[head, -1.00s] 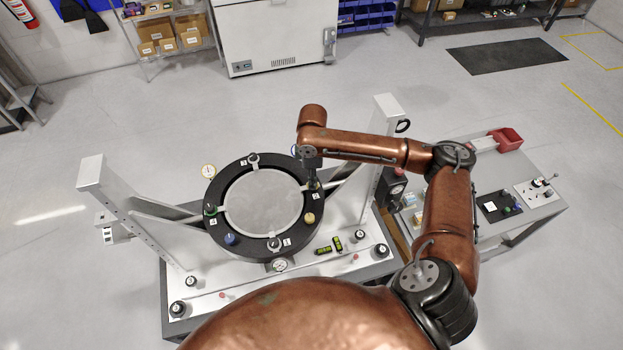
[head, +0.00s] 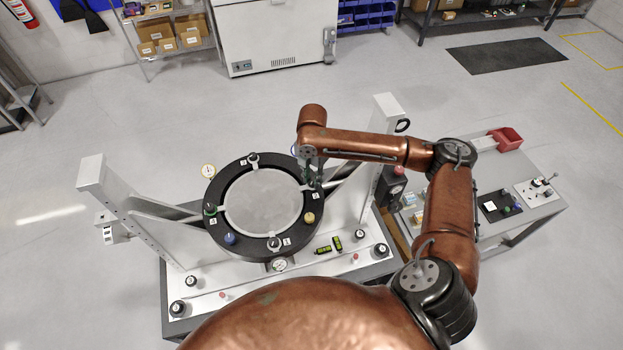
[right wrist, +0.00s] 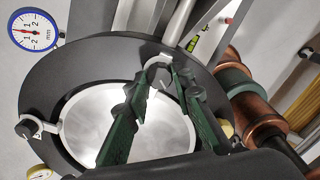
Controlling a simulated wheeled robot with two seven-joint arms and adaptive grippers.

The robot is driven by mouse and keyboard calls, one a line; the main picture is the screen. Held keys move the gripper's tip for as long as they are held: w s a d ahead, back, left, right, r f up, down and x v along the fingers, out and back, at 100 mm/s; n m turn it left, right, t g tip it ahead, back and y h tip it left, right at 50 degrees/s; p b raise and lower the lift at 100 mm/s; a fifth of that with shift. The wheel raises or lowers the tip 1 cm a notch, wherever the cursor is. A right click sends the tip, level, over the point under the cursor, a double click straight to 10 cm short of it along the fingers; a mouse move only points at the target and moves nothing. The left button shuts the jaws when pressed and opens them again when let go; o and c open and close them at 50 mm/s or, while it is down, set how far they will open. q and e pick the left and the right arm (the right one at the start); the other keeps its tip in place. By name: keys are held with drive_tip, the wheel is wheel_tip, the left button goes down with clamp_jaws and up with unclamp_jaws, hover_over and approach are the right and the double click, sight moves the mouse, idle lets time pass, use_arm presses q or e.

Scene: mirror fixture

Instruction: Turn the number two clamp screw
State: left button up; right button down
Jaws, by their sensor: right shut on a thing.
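A black ring (head: 220,240) with a round mirror (head: 263,201) stands in the white fixture. Clamps with dark knobs sit around its rim, with number labels. The number two clamp screw (right wrist: 160,74) is at the ring's right side; in the head view my gripper covers it. My right gripper (head: 313,178) is over it, its green fingers shut on the screw in the right wrist view (right wrist: 162,76). The fingers hide much of the screw. Clamp one (head: 274,243) is at the front and clamp three (head: 253,160) at the back. My left gripper is not in view.
A blue-rimmed dial gauge (right wrist: 35,30) stands beside the ring. Yellow (head: 309,218) and blue (head: 230,239) knobs sit on the ring. The fixture's right upright (head: 386,125) rises close to my forearm.

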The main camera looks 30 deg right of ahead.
sight(312, 181)
drive_tip(key=shift+w+d+r+n, duration=0.1)
drive_tip(key=shift+n, duration=0.7)
drive_tip(key=shift+w+d+r+n, duration=0.1)
drive_tip(key=shift+n, duration=0.7)
drive_tip(key=c, duration=2)
unclamp_jaws()
drive_tip(key=shift+c, duration=0.2)
drive_tip(key=o, duration=0.4)
drive_tip(key=shift+s+a+f, duration=0.1)
drive_tip(key=shift+f, duration=0.05)
wheel_tip(312, 181, up, 12)
drive_tip(key=shift+r, duration=0.1)
drive_tip(key=shift+a, duration=0.1)
